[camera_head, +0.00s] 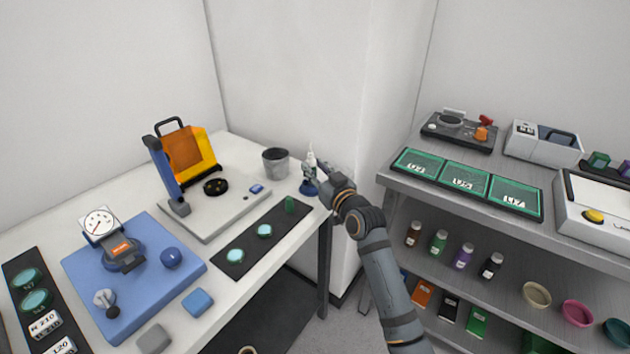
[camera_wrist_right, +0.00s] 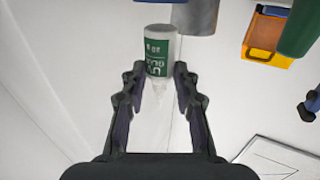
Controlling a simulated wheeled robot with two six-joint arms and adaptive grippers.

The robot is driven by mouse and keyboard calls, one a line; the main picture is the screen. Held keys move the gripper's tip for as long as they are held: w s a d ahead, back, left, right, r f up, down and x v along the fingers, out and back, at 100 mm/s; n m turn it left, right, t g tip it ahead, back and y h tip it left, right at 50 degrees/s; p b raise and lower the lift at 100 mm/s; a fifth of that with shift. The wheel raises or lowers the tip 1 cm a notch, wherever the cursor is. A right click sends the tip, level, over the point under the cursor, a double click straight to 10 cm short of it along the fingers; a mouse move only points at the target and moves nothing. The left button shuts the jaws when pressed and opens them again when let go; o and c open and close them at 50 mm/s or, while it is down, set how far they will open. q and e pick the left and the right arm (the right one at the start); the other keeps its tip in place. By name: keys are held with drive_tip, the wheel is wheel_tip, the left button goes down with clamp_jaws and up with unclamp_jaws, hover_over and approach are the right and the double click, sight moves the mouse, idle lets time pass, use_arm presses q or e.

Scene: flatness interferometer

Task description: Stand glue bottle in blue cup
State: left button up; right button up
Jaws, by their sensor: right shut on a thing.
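The white glue bottle (camera_head: 311,159) with a pointed tip stands roughly upright in my right gripper (camera_head: 318,172), at the right end of the white table. In the right wrist view the bottle (camera_wrist_right: 160,50) has a green label, and the fingers (camera_wrist_right: 160,85) are shut on its sides. The blue cup (camera_head: 309,188) is just below the bottle, partly hidden by the gripper. A blue edge (camera_wrist_right: 160,1) shows at the top of the wrist view, apart from the bottle's end there. My left gripper is out of view.
A grey cup (camera_head: 275,163) stands close left of the blue cup. A grey plate (camera_head: 212,214) with an orange shield (camera_head: 187,149) lies further left. A metal shelf (camera_head: 570,200) stands right.

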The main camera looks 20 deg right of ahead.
drive_tip(key=shift+w+f, duration=0.15)
drive_tip(key=shift+f, duration=0.1)
wheel_tip(320, 180, down, 3)
drive_tip(key=shift+w+f, duration=0.1)
drive_tip(key=shift+w, duration=0.05)
drive_tip(key=o, duration=0.6)
drive_tip(key=shift+f+b, duration=0.2)
drive_tip(key=shift+b, duration=0.15)
drive_tip(key=o, duration=0.5)
drive_tip(key=shift+r, duration=0.1)
